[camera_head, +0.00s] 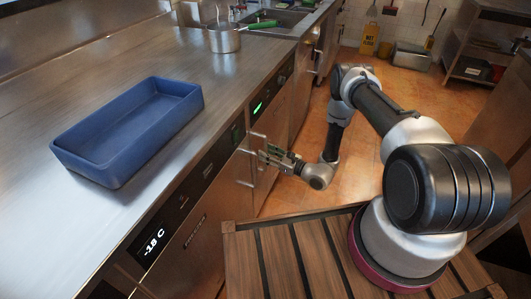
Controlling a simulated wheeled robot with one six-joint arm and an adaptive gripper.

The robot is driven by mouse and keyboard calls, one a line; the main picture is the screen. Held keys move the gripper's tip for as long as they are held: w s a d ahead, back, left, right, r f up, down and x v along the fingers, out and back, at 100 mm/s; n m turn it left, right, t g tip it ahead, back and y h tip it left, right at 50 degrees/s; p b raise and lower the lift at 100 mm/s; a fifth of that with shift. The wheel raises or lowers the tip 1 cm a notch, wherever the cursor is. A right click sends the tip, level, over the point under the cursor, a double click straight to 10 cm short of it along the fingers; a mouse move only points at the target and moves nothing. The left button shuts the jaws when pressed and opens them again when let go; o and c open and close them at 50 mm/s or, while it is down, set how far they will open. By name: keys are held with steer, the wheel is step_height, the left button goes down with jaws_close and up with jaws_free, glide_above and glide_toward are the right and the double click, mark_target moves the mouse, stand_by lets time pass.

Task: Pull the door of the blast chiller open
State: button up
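Steel under-counter units run along the left, with a door front (205,235) below a dark control strip that has a lit "-18 C" display (154,245). A farther unit has a green-lit display (258,107). I cannot read which one is the blast chiller. Pale bar handles (246,183) stand out from the fronts near the middle, and the door beside them looks closed. My gripper (266,154) is right at these handles, its fingers pointing left at the front. The fingers and bars overlap in this view, so contact and finger opening are unclear.
A blue tray (75,150) sits on the steel counter (215,90). A pot (223,38) stands farther back near a sink. My slatted wooden deck is close to the near unit. Orange floor (285,195) is open beyond it. A yellow floor sign (370,38) stands at the back.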

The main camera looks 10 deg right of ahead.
steer(key=shift+w+a, duration=0.4)
steer(key=shift+a, duration=0.05)
steer(key=shift+c, duration=0.4)
jaws_close()
